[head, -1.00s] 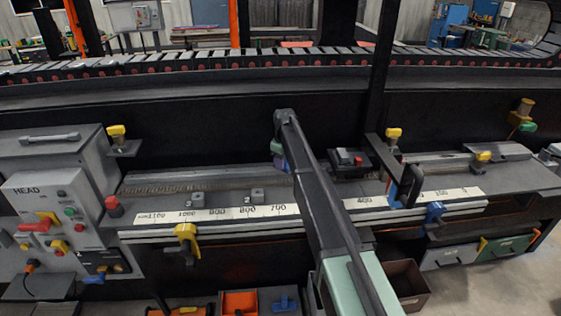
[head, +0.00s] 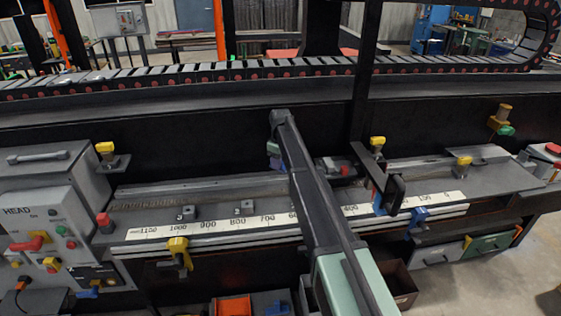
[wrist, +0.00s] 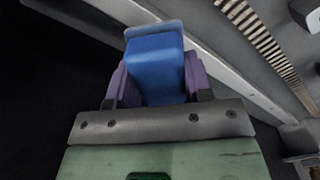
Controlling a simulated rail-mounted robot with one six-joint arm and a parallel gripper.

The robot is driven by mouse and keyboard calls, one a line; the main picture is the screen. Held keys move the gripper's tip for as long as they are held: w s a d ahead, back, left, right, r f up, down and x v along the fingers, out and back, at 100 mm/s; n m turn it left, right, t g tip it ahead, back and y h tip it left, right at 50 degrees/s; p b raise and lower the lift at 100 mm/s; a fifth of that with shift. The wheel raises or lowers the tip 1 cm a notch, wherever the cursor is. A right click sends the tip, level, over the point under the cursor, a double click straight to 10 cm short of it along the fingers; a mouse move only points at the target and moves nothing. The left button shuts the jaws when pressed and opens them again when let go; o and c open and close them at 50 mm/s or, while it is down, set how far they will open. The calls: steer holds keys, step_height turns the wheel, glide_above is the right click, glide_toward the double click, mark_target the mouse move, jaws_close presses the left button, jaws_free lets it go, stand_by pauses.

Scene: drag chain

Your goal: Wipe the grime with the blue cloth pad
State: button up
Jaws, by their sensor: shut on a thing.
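My gripper (wrist: 155,82) is shut on the blue cloth pad (wrist: 157,65) in the wrist view, with a purple finger on each side of it. The pad stands out past the fingertips, in front of a pale rail edge and dark surfaces. I cannot make out the grime in either view. I cannot tell whether the pad touches anything.
The bench (head: 150,216) carries a numbered scale (head: 222,224). A grey HEAD control box (head: 40,210) stands at the left. A red-button box (head: 340,168) and a black upright handle (head: 395,192) are right of my arm.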

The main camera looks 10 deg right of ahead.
steer(key=shift+r, duration=0.8)
steer(key=shift+p, duration=0.35)
step_height(320, 180, up, 3)
steer(key=p, duration=0.3)
steer(key=shift+r, duration=0.1)
